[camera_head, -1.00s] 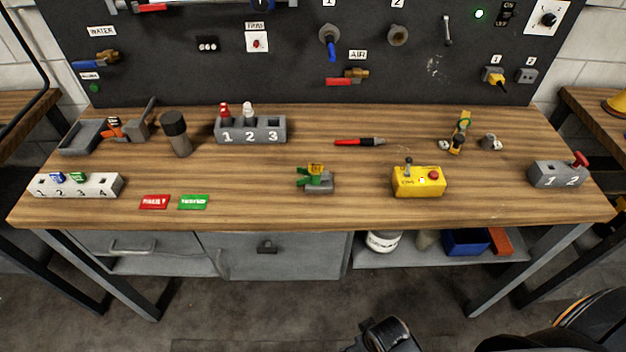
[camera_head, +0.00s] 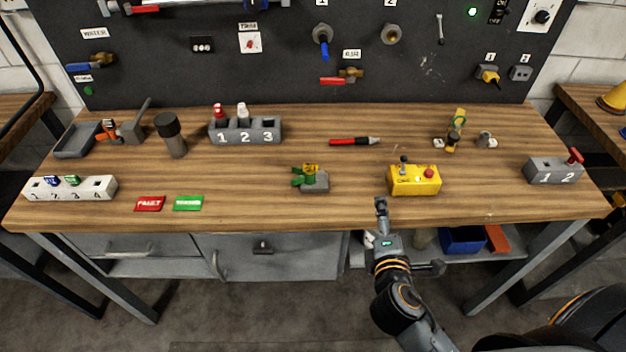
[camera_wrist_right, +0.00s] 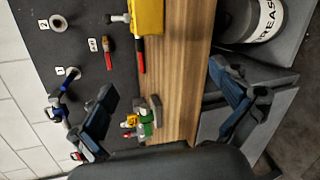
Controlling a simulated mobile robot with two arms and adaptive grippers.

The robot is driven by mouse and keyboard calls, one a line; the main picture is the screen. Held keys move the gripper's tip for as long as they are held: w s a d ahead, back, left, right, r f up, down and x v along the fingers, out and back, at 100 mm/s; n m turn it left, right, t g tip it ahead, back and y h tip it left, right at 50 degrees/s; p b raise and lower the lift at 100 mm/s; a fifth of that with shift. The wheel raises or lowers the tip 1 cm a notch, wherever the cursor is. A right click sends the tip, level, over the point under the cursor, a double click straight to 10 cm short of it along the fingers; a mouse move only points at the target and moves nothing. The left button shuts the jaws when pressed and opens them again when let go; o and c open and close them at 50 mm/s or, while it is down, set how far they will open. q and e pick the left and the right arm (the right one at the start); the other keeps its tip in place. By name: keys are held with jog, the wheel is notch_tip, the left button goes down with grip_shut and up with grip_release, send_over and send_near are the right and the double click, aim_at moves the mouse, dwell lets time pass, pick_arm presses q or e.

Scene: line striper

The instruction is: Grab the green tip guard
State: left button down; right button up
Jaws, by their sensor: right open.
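The green tip guard (camera_head: 299,176) appears to be the green piece on a small grey block (camera_head: 318,184) in the middle of the bench, beside a yellow part (camera_head: 310,168). In the right wrist view the green piece (camera_wrist_right: 146,130) shows low in the middle, partly between the fingers in the picture. My right gripper (camera_head: 381,205) is at the bench's front edge, right of the green piece and clear of it. In the right wrist view its fingers (camera_wrist_right: 165,100) are spread wide with nothing held. My left gripper is not in view.
A yellow control box (camera_head: 414,181) stands just beyond my right gripper. A red and black pen-like tool (camera_head: 354,141) lies behind. Red (camera_head: 150,204) and green (camera_head: 188,203) tags lie left. The bench (camera_head: 250,212) is clear between the tags and the grey block.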

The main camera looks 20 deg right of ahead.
jog(key=w+a+r+n+t+y, duration=0.25)
jog(key=a+n+t, duration=0.2)
jog(key=n, duration=0.55)
jog(key=n+y, duration=0.5)
jog(key=n, duration=0.4)
send_near(309, 176)
jog(key=shift+n, duration=0.6)
jog(key=w, duration=0.1)
jog(key=w+p, duration=0.1)
jog(key=w, duration=0.1)
jog(key=w+p, duration=0.1)
jog(key=w, duration=0.1)
jog(key=shift+w+a+f, duration=0.15)
jog(key=shift+a, duration=0.15)
jog(key=shift+w+a+f+p, duration=0.1)
jog(key=shift+w+a+p, duration=0.1)
jog(key=shift+w, duration=1.3)
jog(key=shift+w+a+f+p, duration=0.1)
jog(key=shift+w+p, duration=0.05)
jog(key=shift+w, duration=1.35)
jog(key=shift+s+r, duration=0.1)
jog(key=shift+c, duration=0.8)
jog(key=c, duration=1.1)
jog(key=shift+r, duration=0.1)
jog(key=shift+c, duration=1)
